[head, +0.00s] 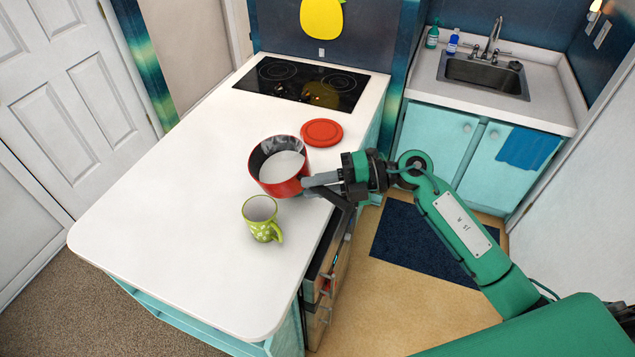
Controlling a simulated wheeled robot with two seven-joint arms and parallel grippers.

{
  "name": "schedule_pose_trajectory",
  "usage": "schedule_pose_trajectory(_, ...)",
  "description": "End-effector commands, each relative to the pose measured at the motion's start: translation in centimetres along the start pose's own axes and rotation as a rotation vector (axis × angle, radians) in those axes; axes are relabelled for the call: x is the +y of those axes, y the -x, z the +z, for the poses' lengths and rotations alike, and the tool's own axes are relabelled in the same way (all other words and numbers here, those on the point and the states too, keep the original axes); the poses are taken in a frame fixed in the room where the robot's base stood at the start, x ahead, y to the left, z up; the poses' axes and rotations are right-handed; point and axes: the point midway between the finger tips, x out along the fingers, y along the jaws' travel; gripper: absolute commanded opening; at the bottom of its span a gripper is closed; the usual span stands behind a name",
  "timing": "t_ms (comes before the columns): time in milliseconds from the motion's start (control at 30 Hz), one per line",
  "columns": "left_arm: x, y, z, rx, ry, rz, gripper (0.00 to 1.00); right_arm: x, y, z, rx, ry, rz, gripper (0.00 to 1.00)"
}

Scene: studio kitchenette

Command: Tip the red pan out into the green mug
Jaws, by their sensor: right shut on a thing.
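The red pan (273,187) is near the right edge of the white counter, with pale white contents inside and its grey handle (321,179) pointing right. It looks upright; I cannot tell whether its base touches the counter. My right gripper (338,179) is shut on the pan's handle. The green mug (259,222) with pale spots stands upright on the counter, just in front of the pan, its handle toward the lower right. The part of its inside that shows looks pale and empty. My left gripper is not in view.
A red round lid (321,132) lies on the counter behind the pan. A black cooktop (302,84) is at the far end. The white counter (165,200) is clear to the left and front. A sink (484,75) is at the back right.

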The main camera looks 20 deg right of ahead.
Motion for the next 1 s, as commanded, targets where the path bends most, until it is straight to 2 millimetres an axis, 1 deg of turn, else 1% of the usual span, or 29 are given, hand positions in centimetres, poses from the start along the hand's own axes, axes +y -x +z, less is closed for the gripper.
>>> schedule_pose_trajectory(33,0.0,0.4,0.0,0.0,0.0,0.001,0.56,0.5,0.1,0.0,-0.003,0.014,-0.009,0.0)
schedule_pose_trajectory(467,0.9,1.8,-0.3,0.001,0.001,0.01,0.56,1.1,-0.3,-0.5,-0.032,0.13,-0.14,0.0)
schedule_pose_trajectory(1000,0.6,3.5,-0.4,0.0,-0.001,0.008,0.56,1.4,-1.0,-1.1,-0.072,0.288,-0.324,0.0)
